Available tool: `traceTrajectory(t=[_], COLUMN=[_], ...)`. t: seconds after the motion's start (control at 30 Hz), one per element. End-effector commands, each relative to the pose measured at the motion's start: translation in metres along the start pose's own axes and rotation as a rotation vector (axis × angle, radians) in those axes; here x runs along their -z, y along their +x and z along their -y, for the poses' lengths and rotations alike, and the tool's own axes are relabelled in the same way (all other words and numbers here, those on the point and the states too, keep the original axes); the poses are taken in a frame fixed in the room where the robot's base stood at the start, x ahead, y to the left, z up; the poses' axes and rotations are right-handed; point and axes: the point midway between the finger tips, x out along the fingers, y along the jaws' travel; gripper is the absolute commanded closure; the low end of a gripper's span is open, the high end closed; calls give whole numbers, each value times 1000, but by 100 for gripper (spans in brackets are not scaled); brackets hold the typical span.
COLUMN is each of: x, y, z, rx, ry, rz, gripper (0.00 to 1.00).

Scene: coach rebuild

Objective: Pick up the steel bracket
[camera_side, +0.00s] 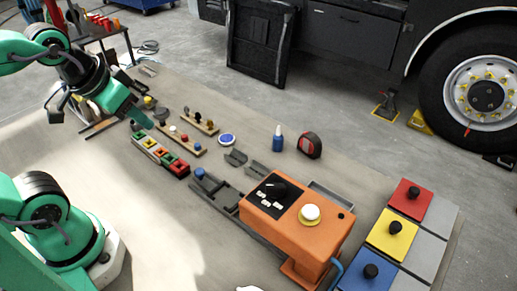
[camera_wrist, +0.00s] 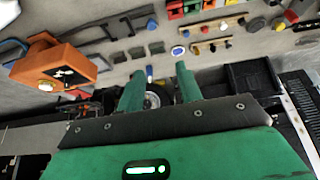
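Two grey angled metal pieces lie flat on the bench mid-view in the side view, one (camera_side: 236,158) left of the other (camera_side: 257,169). They look like brackets; I cannot tell which is the steel bracket. Similar grey pieces show small in the wrist view (camera_wrist: 137,53), beyond my fingertips. My gripper (camera_side: 141,120) is above the bench's left part in the side view, well to the left of these pieces. In the wrist view my gripper's two green fingers (camera_wrist: 158,78) stand apart with nothing held between them.
An orange control box (camera_side: 300,225) stands at right, by coloured knob plates (camera_side: 392,230). A row of coloured blocks (camera_side: 160,155) and wooden peg strips (camera_side: 180,138) lie near my gripper. A blue bottle (camera_side: 277,138) and tape measure (camera_side: 309,145) stand behind.

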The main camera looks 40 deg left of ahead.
Motion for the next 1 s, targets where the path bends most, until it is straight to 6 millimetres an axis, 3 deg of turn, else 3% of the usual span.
traceTrajectory(t=[0.47,0.6,1.0], x=[0,0,2], y=[0,0,1], z=[0,0,0], rx=[0,0,0], ry=[0,0,16], rz=[0,0,5], gripper=[65,38,38])
